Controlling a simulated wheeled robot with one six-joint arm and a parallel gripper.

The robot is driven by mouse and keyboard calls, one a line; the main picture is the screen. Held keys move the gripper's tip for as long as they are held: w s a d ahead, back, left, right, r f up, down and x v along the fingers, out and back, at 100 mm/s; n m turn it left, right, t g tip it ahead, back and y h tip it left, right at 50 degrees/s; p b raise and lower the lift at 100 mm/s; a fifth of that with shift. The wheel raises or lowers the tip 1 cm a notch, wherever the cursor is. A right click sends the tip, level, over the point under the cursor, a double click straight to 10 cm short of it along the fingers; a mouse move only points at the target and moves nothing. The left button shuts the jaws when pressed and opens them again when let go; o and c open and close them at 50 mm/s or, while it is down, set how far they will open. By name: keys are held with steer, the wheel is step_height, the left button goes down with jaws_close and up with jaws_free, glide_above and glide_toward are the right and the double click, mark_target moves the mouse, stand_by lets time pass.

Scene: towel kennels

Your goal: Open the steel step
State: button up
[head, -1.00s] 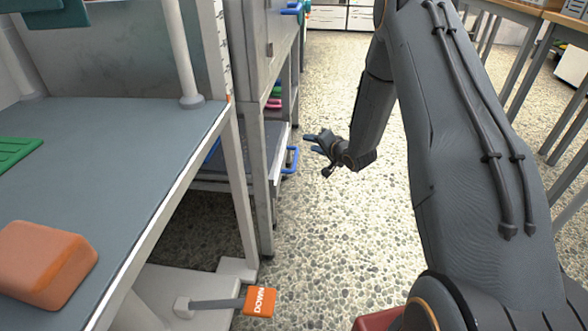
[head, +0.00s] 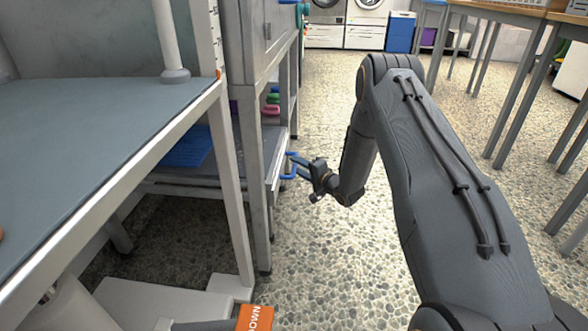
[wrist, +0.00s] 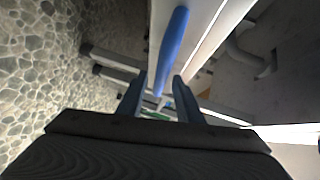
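The steel step (head: 277,170) is a low pull-out panel in the steel unit at centre left of the head view, with a blue bar handle (head: 291,160) on its front. In the wrist view the handle (wrist: 172,50) runs down the pale front face (wrist: 203,30) and its near end shows between my fingers. My gripper (head: 296,168) is at the handle in the head view; in the wrist view my gripper (wrist: 159,85) is open, with one finger on each side of the bar. I cannot tell whether either finger touches it.
A grey-topped table (head: 90,130) stands at the left, with a blue mat (head: 188,148) on the shelf area beyond it. An orange DOWN pedal (head: 256,318) is on the floor in front. Table legs (head: 520,110) stand at the right. The pebbled floor between is clear.

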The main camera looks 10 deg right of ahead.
steer(key=shift+b+x, duration=0.35)
steer(key=shift+x, duration=0.65)
jaws_close()
